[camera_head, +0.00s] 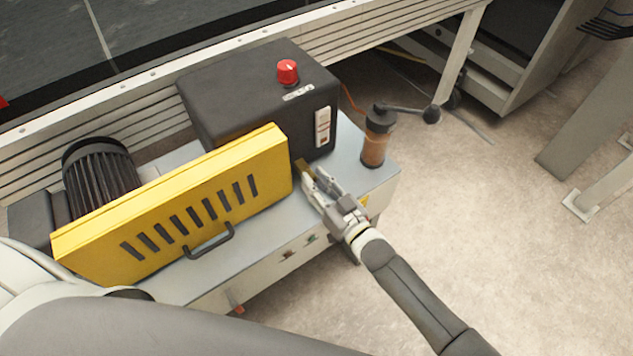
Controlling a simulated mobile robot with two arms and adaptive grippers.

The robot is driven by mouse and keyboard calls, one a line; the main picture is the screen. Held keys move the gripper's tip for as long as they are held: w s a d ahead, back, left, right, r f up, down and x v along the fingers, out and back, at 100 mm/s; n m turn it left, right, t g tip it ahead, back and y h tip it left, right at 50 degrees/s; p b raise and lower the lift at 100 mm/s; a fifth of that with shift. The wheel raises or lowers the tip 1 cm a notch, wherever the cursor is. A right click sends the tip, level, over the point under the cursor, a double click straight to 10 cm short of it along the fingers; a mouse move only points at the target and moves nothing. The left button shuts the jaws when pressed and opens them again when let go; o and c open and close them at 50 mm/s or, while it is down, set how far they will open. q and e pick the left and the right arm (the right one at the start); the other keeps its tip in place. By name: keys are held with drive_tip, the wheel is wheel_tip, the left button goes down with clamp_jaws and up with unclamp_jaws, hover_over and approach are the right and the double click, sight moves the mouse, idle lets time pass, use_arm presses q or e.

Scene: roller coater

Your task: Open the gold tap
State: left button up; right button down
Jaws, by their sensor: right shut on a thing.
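The gold tap (302,165) is a small brass-coloured piece at the lower front of the black box, just right of the yellow cover. My right gripper (314,178) reaches in from the lower right and is shut on the gold tap at its fingertips. The fingers hide part of the tap, so how far its handle is turned cannot be told. My left gripper is not in view.
The black box (235,95) carries a red button (288,71). A yellow cover (180,205) with a handle stands left of the gripper. A brown cylinder (375,145) with a lever (410,111) stands to the right. Open floor (480,230) lies right of the machine.

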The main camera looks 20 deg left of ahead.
drive_tip(key=n, duration=0.3)
drive_tip(key=shift+n, duration=0.3)
drive_tip(key=shift+n+b, duration=0.45)
drive_tip(key=shift+n, duration=1.05)
drive_tip(key=c, duration=1.2)
unclamp_jaws()
drive_tip(key=shift+s, duration=0.1)
drive_tip(key=shift+f, duration=0.1)
